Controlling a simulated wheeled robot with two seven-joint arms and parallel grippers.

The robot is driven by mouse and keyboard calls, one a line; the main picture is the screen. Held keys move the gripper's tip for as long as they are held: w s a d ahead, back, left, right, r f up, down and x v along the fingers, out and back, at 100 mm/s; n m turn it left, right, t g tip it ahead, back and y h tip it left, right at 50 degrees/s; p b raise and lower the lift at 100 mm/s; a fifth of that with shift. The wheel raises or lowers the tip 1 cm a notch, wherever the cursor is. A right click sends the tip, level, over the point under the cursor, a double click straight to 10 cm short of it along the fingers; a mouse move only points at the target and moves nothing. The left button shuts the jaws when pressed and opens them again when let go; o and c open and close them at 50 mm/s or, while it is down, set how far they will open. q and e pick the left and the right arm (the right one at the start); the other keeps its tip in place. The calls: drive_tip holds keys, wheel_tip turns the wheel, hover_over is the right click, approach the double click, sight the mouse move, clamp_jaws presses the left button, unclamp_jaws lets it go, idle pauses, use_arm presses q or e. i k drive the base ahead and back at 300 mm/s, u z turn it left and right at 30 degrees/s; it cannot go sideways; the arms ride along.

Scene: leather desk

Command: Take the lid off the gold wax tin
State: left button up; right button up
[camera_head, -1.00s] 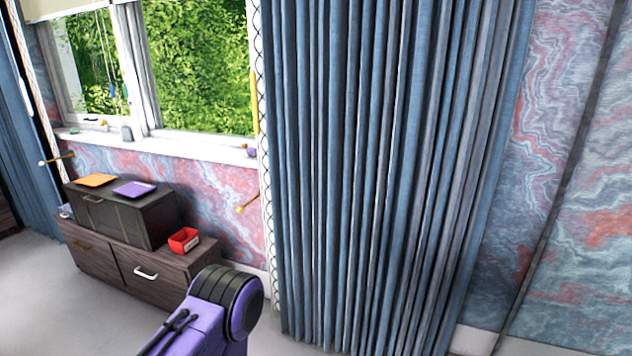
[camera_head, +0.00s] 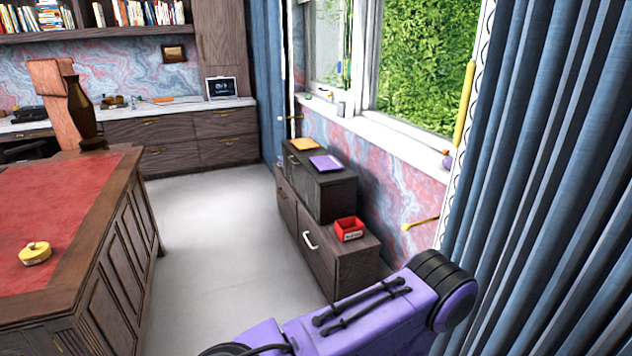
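A round, squat yellow-gold tin (camera_head: 35,254) sits on the red leather top of the desk (camera_head: 62,205), near the left edge of the head view. A small raised part shows on top of it. It is too small to tell the lid from the body. Neither of my grippers shows in the view. A purple and black part of my own arm crosses the bottom right, far from the tin.
A dark vase (camera_head: 84,112) stands at the desk's far end. Grey floor (camera_head: 215,215) lies clear between the desk and the low wooden cabinet (camera_head: 335,255), which carries a red box (camera_head: 349,229). Blue curtains (camera_head: 550,180) hang at the right.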

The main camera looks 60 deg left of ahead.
sight(34, 251)
drive_tip(key=u, duration=3.15)
drive_tip(key=k, duration=0.25)
drive_tip(key=u, duration=1)
drive_tip(key=i, duration=0.2)
drive_tip(key=z, duration=0.05)
